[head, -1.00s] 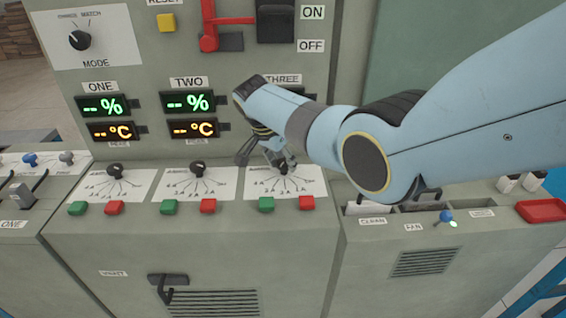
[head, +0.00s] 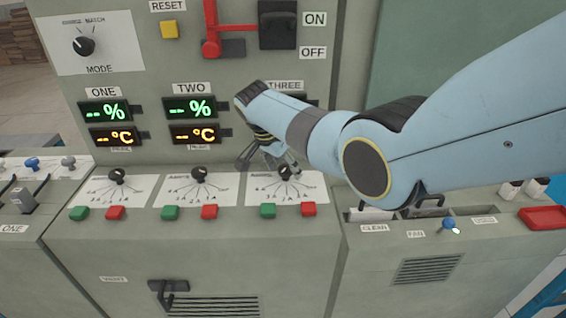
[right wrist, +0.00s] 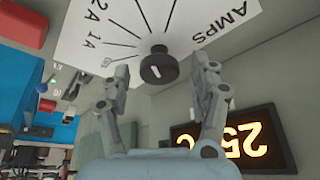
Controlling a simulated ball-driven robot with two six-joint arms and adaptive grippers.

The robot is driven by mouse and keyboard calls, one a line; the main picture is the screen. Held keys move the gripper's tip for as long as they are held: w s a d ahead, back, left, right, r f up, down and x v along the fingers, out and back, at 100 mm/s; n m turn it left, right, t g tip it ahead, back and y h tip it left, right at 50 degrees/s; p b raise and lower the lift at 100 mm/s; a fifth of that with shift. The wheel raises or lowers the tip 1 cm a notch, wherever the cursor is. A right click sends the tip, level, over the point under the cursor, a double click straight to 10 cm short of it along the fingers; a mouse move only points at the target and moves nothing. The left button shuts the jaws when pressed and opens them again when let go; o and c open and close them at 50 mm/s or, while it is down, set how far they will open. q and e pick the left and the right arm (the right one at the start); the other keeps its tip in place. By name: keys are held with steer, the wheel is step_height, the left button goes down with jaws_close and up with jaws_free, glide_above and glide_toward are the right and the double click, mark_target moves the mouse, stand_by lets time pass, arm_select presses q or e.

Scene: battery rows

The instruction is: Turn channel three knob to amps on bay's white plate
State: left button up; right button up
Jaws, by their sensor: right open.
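The channel three knob (head: 285,171) is small and black and stands on a white plate (head: 312,190) on the sloping desk, partly covered by my right gripper in the head view. The right wrist view shows this knob (right wrist: 158,66) with a short white mark, and the plate (right wrist: 190,15) with AMPS printed to the knob's upper right. Where the knob points is hard to tell. My right gripper (head: 268,158) is open, and it also shows in the right wrist view (right wrist: 160,70). Its fingers stand either side of the knob, with no clear contact. My left gripper is not in view.
Channel one (head: 117,175) and channel two (head: 199,174) knobs sit to the left. Green (head: 268,211) and red (head: 308,209) buttons lie just in front. The upright panel rises behind, with a lit amber display (right wrist: 240,138) close by my right gripper.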

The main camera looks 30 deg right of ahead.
steer(key=v, duration=1.2)
